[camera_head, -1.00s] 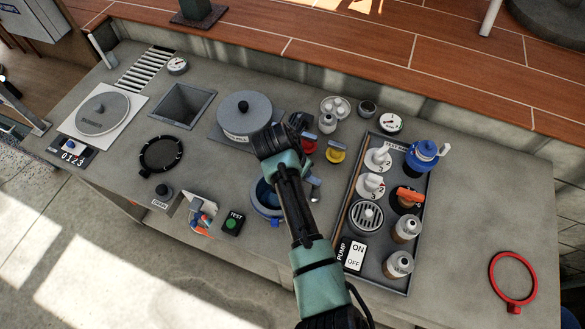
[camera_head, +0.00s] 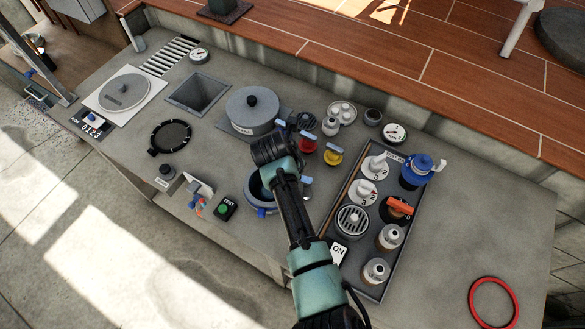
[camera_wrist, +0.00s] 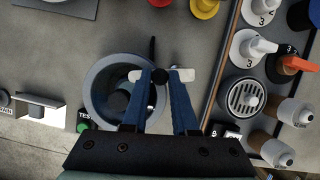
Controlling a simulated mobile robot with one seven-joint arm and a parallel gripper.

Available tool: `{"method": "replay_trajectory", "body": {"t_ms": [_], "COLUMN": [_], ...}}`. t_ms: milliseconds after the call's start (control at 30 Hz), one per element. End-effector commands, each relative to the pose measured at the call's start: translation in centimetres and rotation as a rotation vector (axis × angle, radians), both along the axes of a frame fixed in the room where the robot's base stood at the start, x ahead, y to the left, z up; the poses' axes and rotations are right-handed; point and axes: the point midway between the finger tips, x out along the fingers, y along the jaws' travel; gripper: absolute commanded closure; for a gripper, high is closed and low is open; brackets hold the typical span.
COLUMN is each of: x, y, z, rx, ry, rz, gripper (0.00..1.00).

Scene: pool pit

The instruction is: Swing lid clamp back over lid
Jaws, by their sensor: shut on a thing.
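I take this for the clamp handle, but cannot be sure. A thin black rod (camera_wrist: 152,48) points away from it. A grey lid with a black knob (camera_head: 252,112) sits on a square plate behind.
Red (camera_head: 308,144) and yellow (camera_head: 333,155) valves stand behind the pot. A tray of knobs and bottles (camera_head: 345,205) is to its right. The green TEST button (camera_head: 226,208) is at its left. A red ring (camera_head: 493,303) lies on the bare right end.

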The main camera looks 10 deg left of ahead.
Motion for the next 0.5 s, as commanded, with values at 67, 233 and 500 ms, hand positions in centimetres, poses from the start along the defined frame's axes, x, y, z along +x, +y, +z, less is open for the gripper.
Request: {"method": "replay_trajectory", "body": {"t_ms": [67, 233, 500], "x": [0.1, 0.08, 0.02], "y": [-0.1, -0.08, -0.03], "z": [0.07, 0.06, 0.02], "rx": [-0.003, -0.003, -0.001], "ry": [-0.003, -0.003, -0.001], "rz": [0.0, 0.0, 0.0], "gripper": [1.0, 1.0, 0.43]}}
